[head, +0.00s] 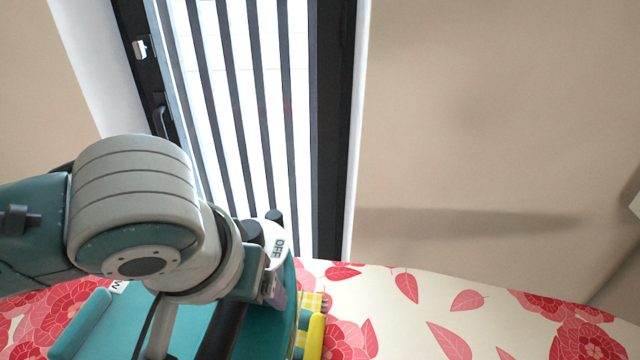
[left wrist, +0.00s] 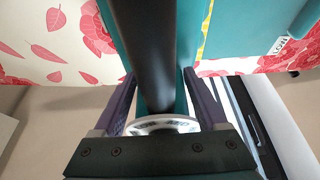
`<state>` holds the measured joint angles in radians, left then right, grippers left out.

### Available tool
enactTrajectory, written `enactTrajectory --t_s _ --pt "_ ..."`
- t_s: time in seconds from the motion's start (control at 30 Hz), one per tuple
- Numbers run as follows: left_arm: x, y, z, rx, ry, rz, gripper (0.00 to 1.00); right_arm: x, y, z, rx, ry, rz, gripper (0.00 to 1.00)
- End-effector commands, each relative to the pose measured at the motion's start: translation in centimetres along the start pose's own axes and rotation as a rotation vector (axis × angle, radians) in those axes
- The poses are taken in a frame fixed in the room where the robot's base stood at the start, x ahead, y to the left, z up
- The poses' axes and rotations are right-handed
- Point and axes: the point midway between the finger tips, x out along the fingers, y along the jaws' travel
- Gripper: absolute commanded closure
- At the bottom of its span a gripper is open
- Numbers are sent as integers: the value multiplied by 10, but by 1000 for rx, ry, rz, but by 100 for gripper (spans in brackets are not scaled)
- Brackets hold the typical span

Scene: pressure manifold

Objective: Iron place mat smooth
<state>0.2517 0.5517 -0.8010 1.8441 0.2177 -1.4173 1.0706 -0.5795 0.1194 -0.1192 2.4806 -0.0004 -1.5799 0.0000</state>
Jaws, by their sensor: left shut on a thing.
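A teal iron with a dark handle (head: 225,330) is in the lower middle of the head view. Its white dial (head: 277,243) shows OFF. My left gripper (left wrist: 160,75) is shut on the iron's dark handle (left wrist: 148,45), with purple fingers on either side; the dial (left wrist: 162,124) also shows between them in the left wrist view. A yellow checked mat (head: 316,335) shows at the iron's right side, mostly hidden by the iron. A yellow strip (left wrist: 205,35) shows beside the iron in the left wrist view. I cannot tell how flat the mat is. My right gripper is not in view.
A teal slab with a raised edge (head: 80,325) and a label lies left of the iron. The surface has a red floral cover (head: 400,310), clear to the right. Behind it stand a barred window (head: 250,100) and a beige wall (head: 480,120).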

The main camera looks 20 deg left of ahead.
Motion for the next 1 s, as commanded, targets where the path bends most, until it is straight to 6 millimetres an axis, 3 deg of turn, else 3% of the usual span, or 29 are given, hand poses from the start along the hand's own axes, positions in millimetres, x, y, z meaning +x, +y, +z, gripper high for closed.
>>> enactTrajectory --t_s 0.47,0.73,1.0 --pt "-1 1 1 -5 6 2 88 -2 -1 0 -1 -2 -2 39" --pt "-4 1 0 -4 4 2 88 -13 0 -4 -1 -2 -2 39" --pt "19 1 10 -5 4 2 88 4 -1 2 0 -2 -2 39"
